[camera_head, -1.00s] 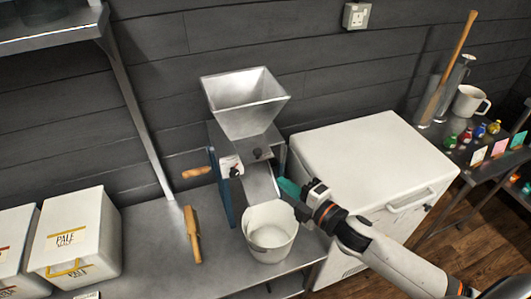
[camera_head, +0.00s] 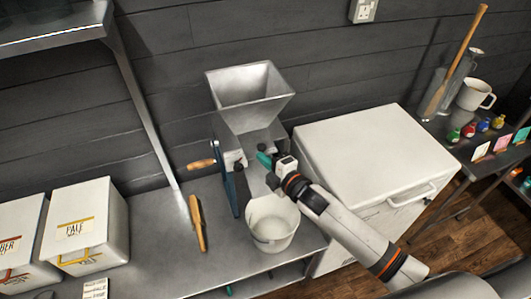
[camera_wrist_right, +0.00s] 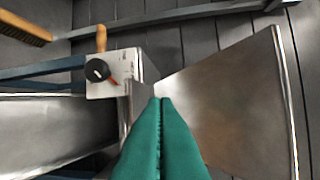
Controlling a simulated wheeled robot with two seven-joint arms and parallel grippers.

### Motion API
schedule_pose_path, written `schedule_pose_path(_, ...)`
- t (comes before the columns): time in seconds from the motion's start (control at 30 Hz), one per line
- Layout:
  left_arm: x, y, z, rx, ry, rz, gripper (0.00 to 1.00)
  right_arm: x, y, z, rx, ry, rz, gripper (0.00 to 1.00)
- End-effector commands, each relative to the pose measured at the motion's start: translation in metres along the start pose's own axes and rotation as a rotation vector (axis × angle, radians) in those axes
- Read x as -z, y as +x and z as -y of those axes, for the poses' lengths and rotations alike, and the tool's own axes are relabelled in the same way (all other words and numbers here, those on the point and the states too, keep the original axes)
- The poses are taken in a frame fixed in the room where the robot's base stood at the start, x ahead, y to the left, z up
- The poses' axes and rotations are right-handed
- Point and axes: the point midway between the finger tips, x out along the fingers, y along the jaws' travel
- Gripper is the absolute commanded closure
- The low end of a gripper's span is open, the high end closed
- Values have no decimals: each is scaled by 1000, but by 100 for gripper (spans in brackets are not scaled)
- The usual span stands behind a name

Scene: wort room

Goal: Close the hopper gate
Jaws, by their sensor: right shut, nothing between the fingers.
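The mill's metal hopper (camera_head: 248,100) is a wide funnel above the mill body, and it also shows at the right of the wrist view (camera_wrist_right: 225,85). My right gripper (camera_head: 264,160) has teal fingers, shut and empty, at the mill front just below the hopper. In the wrist view the shut fingertips (camera_wrist_right: 160,100) overlap the hopper's lower edge; I cannot tell whether they touch it. The gate is not clearly visible; the fingers may hide it. A black dial (camera_wrist_right: 97,71) sits on a white plate beside them. My left gripper is out of view.
A white bucket (camera_head: 273,239) stands under the mill's chute. The wooden crank handle (camera_head: 200,163) sticks out left. A wooden brush (camera_head: 198,225) lies on the bench. White malt bins (camera_head: 88,220) stand at left, a white chest (camera_head: 365,150) at right.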

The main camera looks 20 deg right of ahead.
Motion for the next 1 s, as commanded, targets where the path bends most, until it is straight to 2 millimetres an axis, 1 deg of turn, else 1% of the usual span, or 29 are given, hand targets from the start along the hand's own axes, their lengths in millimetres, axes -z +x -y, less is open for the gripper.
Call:
schedule_pose_path(0.07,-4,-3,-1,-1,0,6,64,5,5,1,0,-2,0,100)
schedule_pose_path(0.2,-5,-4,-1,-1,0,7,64,9,9,0,-1,-1,0,100)
schedule_pose_path(0.57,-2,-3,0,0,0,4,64,10,10,0,0,-1,1,100)
schedule_pose_path(0.67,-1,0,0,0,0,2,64,13,18,0,2,-1,0,100)
schedule_pose_path(0.8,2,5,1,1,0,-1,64,18,33,3,2,-3,-1,100)
schedule_pose_path(1.0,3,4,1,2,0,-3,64,19,35,5,2,-1,-2,100)
